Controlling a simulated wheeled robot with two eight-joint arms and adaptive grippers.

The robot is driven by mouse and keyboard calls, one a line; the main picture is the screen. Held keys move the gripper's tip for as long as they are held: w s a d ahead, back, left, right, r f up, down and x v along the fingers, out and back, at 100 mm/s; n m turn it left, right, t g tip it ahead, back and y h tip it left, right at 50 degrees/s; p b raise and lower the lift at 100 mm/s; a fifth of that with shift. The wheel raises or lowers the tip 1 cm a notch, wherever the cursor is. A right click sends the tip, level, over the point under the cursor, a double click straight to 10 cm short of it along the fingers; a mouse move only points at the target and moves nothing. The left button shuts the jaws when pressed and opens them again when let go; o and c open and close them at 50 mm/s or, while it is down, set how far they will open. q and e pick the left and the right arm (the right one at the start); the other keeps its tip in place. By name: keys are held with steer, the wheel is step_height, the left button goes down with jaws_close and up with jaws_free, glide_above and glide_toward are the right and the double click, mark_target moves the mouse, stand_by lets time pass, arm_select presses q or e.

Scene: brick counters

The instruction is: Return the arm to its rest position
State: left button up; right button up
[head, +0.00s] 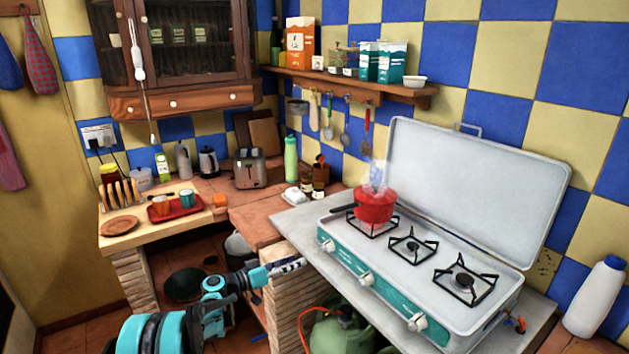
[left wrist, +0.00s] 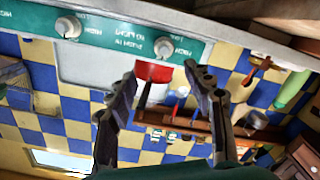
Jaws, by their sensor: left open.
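My left arm (head: 215,306) reaches in from the bottom left of the head view, low in front of the brick counter. Its gripper (head: 288,266) is near the counter's edge, left of the stove's front. In the left wrist view the two fingers of the gripper (left wrist: 162,80) are spread apart with nothing held between them. The pot (left wrist: 153,71) also shows beyond the fingers in the wrist view. My right gripper is not in view.
The stove (head: 370,280) with its lid raised stands on a grey counter (head: 290,226). A green gas bottle (head: 345,336) is below it. A wooden worktop (head: 130,240) at left holds a red tray (head: 180,212). A toaster (head: 250,171) stands further back.

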arm_select(q)
steer(key=s+d+r+n+g+y, duration=0.15)
steer(key=s+r+y, duration=0.25)
steer(key=s, duration=0.7)
steer(key=s+r+n+g+y, duration=0.1)
steer(key=s+r+n+y, duration=0.15)
steer(key=s, duration=0.75)
steer(key=s+a+f+y, duration=0.1)
steer(key=s+a+y, duration=0.1)
steer(key=s, duration=0.5)
steer(key=s+a+f+n+y, duration=0.1)
steer(key=s+a+f+y, duration=0.1)
steer(key=s, duration=0.6)
steer(key=s+a+f+y, duration=0.2)
steer(key=s+a+y, duration=0.1)
steer(key=s+a, duration=0.2)
steer(key=shift+s+a+n, duration=0.3)
steer(key=shift+s+a, duration=0.05)
steer(key=shift+s, duration=0.9)
steer(key=shift+g+y, duration=0.25)
